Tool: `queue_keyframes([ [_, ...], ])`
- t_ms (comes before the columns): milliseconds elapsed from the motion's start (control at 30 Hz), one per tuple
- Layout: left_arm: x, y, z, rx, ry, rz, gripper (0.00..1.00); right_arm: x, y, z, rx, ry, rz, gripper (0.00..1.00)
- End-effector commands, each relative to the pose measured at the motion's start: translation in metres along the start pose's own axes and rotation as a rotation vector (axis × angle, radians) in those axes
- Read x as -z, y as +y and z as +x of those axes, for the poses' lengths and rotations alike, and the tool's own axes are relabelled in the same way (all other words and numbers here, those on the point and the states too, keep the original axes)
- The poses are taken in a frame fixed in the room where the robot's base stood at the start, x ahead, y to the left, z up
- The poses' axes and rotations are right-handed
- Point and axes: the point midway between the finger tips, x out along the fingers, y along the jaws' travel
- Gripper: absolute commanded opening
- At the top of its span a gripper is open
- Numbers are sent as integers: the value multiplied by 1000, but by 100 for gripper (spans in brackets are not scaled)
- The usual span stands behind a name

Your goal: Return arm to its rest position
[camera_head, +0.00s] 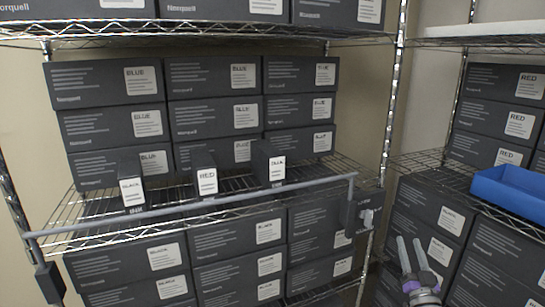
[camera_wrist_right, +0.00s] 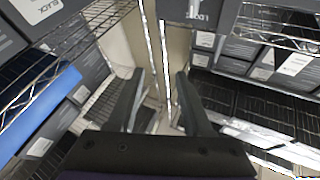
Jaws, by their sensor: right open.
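My right gripper (camera_head: 411,254) is at the lower right of the head view, in front of dark boxes on the right-hand rack. Its two fingers point up, stand apart and hold nothing. In the right wrist view the same gripper (camera_wrist_right: 158,95) shows open, with an empty gap and the rack posts beyond it. My left gripper is not in the head view.
A wire rack holds stacked boxes labelled BLUE (camera_head: 208,78). A blue bin (camera_head: 512,190) sits on the right rack, also in the wrist view (camera_wrist_right: 40,110).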

Motion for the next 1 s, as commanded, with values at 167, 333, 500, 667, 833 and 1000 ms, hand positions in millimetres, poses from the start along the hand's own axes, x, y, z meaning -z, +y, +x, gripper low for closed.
queue_keyframes([
  [167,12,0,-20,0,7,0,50,19,-40,-26,-148,-269,-34,50],
  [333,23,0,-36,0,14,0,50,20,-75,-89,-227,-569,-73,50],
  [500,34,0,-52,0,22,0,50,17,-113,-181,-229,-898,-116,50],
  [667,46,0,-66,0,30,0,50,15,-145,-278,-168,-1195,-155,50],
  [833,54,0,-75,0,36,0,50,16,-165,-355,-87,-1413,-185,50],
  [1000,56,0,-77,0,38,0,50,16,-171,-385,-50,-1498,-197,50],
])
